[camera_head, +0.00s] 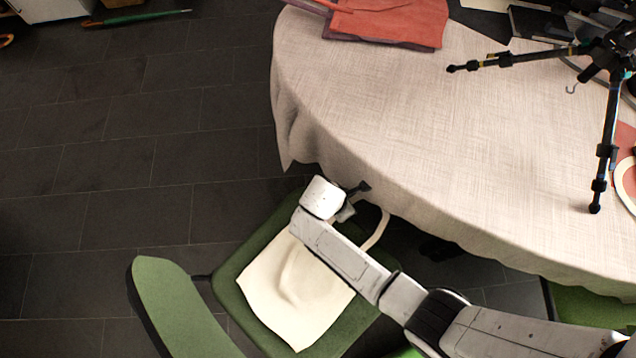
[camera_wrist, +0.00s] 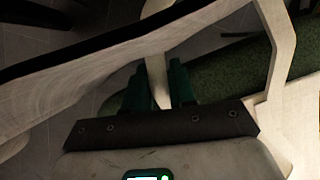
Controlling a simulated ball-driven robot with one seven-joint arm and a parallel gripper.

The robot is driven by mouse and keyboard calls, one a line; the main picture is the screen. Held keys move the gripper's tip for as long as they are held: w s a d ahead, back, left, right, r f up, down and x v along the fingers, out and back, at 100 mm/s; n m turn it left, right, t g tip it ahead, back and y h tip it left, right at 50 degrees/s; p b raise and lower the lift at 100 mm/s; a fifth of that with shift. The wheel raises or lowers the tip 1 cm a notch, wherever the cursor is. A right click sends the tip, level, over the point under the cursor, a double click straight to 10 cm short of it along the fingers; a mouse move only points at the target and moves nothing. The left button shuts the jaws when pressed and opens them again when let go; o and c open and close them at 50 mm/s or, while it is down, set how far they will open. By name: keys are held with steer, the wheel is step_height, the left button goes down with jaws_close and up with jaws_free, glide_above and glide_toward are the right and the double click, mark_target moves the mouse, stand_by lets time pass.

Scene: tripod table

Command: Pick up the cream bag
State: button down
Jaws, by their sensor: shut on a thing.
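The cream bag (camera_head: 290,290) lies flat on the green seat of a chair in the head view. Its pale strap (camera_head: 378,230) arcs out on the right side, beside my gripper. My gripper (camera_head: 346,212) is over the bag's upper edge, partly hidden by my own wrist. In the wrist view, the dark green fingers of my gripper (camera_wrist: 157,85) are shut on a narrow cream strip of the bag (camera_wrist: 156,78). More pale material crosses that view close to the camera; I cannot tell how all of it joins the bag.
The green chair (camera_head: 232,270) stands beside a round table with a pale cloth (camera_head: 400,130), whose edge hangs close to my gripper. A red folded cloth or bag (camera_head: 390,20) and a black tripod (camera_head: 608,130) are on the table. Dark floor tiles (camera_head: 130,170) lie clear on the left.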

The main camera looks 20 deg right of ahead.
steer(key=shift+r, duration=0.1)
step_height(320, 180, up, 4)
steer(key=shift+f+p, duration=0.25)
steer(key=shift+p, duration=0.4)
steer(key=b, duration=0.2)
glide_above(290, 240)
steer(key=d, duration=0.1)
steer(key=shift+w+d+f, duration=0.15)
steer(key=shift+d, duration=0.05)
steer(key=shift+a, duration=0.7)
steer(key=shift+s, duration=0.2)
